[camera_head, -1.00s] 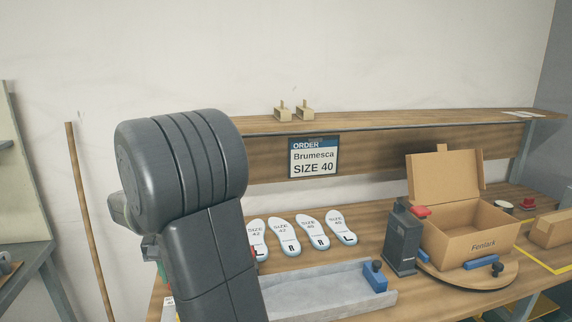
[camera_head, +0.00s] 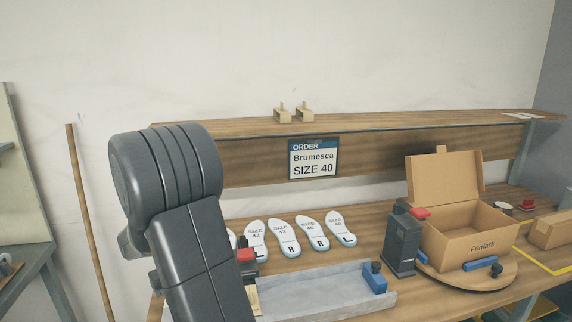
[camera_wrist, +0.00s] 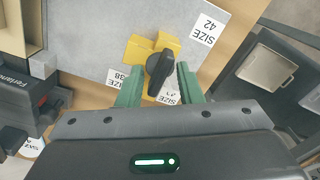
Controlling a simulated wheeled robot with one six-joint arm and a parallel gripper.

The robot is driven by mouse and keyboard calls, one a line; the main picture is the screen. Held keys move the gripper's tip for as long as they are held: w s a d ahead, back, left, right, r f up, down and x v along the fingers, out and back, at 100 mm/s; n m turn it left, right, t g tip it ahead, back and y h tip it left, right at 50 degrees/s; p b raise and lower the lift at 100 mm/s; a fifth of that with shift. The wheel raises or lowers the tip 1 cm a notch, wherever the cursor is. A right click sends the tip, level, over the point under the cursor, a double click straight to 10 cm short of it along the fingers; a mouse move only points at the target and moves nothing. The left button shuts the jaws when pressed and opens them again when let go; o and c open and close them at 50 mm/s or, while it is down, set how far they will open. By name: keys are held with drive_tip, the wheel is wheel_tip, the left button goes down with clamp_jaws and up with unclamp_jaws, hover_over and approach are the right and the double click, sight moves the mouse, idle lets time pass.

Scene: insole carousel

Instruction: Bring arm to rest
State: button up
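My arm stands at the left of the head view, with its tip out of sight there. My gripper (camera_wrist: 160,80) shows in the wrist view with its two green fingers apart. A black knob (camera_wrist: 160,68) on a yellow block (camera_wrist: 142,48) appears between the fingertips, with gaps at both sides. I see no object held. The block sits on a grey plate (camera_wrist: 90,35) with size labels.
The bench holds several insoles (camera_head: 285,238), a grey tray (camera_head: 325,292), a black post (camera_head: 402,243) and an open Fenlark box (camera_head: 465,235) on a round wooden turntable (camera_head: 480,280). A shelf (camera_head: 370,120) runs behind. A dark bin (camera_wrist: 270,70) shows at right in the wrist view.

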drive_tip(key=n, duration=0.4)
idle(0.6)
